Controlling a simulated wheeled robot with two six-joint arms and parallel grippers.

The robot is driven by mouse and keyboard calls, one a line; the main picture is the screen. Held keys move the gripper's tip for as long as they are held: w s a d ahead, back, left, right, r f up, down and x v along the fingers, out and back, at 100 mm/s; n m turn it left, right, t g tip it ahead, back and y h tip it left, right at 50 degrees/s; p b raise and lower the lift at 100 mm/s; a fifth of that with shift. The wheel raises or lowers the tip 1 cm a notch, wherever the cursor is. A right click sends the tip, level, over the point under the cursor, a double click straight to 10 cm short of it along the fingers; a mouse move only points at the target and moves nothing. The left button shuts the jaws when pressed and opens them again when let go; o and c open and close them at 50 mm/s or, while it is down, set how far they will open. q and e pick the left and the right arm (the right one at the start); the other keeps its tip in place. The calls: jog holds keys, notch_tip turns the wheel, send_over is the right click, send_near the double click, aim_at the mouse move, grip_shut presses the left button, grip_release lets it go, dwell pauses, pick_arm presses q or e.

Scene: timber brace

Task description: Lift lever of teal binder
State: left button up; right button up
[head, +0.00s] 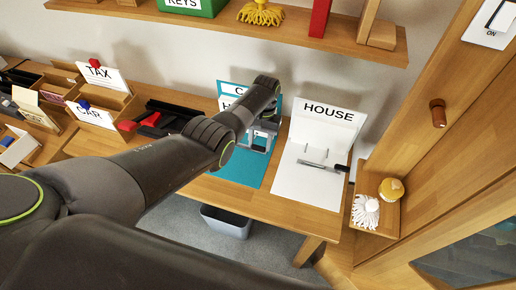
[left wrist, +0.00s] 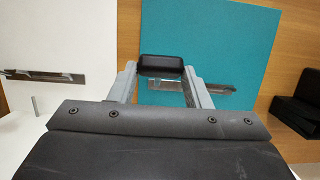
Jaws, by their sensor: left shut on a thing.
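The teal binder (head: 242,170) lies open on the desk, with its lettered cover standing up behind it, partly hidden by my left arm. My left gripper (head: 256,140) is low over the binder, around its metal mechanism. In the left wrist view the fingers (left wrist: 160,80) are shut on the black end of the lever (left wrist: 160,65). The metal clip plate (left wrist: 205,87) lies on the teal sheet beneath. How far the lever is tilted is hard to tell. My right gripper is not in view.
The white HOUSE binder (head: 306,185) lies open close on the right. A black organiser with red items (head: 150,122) and wooden trays with TAX (head: 104,77) and CAR (head: 92,115) cards are on the left. A shelf (head: 290,32) hangs above. A grey bin (head: 227,222) stands below.

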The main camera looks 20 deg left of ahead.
pick_arm(q)
jog(key=shift+w+r, duration=0.15)
jog(key=shift+w, duration=0.5)
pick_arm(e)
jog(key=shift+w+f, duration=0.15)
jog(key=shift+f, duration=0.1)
pick_arm(q)
jog(key=o, duration=1.4)
jog(key=shift+w+f, duration=0.2)
jog(key=shift+f, duration=0.1)
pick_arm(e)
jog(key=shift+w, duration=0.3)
pick_arm(q)
jog(key=shift+s, duration=0.1)
